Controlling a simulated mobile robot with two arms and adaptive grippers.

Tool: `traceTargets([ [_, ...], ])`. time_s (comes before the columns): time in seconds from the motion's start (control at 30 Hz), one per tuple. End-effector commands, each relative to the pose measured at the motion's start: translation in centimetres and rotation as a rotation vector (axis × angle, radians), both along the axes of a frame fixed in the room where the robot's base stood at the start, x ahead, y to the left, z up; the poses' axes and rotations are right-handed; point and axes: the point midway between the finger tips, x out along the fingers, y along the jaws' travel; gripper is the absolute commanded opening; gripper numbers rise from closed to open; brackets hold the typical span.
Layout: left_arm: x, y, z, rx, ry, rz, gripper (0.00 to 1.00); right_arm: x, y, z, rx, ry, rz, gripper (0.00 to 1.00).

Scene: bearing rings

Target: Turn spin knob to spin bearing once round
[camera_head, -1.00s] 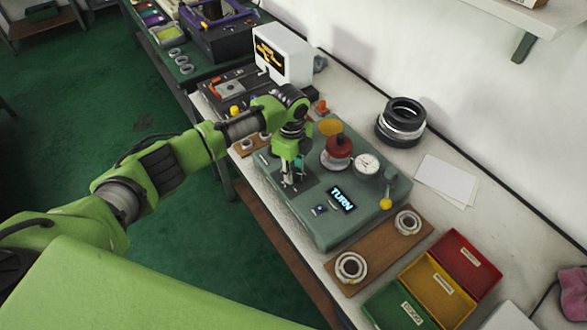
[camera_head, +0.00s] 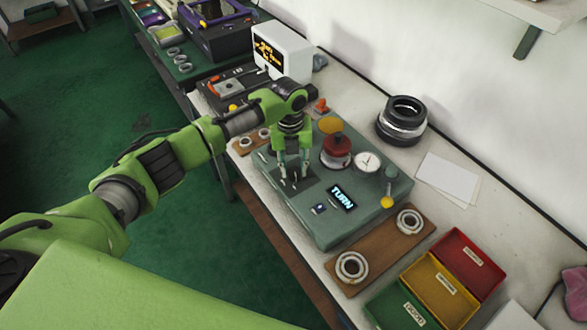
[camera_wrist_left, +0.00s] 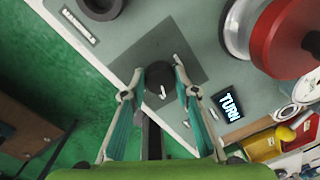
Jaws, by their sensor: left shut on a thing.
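The spin knob (camera_wrist_left: 159,76) is a small dark round knob with a white mark, on a dark square plate of the grey-green test machine (camera_head: 325,225). My left gripper (camera_head: 293,180) points down over it from above. In the left wrist view its fingertips (camera_wrist_left: 158,76) are shut on the knob, one on each side. The knob is mostly hidden by the fingers in the head view. Beside it stands a red cap (camera_head: 337,146) above a silver ring, which also shows in the left wrist view (camera_wrist_left: 285,40). The bearing cannot be made out clearly. A display (camera_head: 342,198) reads TURN.
A dial gauge (camera_head: 367,161) and a yellow-knobbed lever (camera_head: 387,202) are on the machine's right. A wooden board (camera_head: 380,246) with two bearing rings lies in front, near red, yellow and green bins (camera_head: 440,285). A black ring stack (camera_head: 402,121) stands by the wall.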

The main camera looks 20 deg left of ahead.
Motion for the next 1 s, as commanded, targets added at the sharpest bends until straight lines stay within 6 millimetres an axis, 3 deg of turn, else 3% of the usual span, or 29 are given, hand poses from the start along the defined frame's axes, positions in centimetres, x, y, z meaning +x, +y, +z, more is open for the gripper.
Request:
traceTargets([
  [0.4,-0.16,-0.12,-0.21,-0.001,0.005,-0.194,0.06,-0.03,0.01,-0.72,0.0,0.0,0.0,0.4],
  [0.97,-0.19,-0.11,-0.2,0.0,0.006,-0.221,0.06,-0.05,0.02,-0.76,0.0,0.001,0.0,0.4],
  [1.0,-0.18,-0.11,-0.2,0.0,0.006,-0.221,0.36,-0.04,0.03,-0.76,0.0,0.0,0.0,0.4],
])
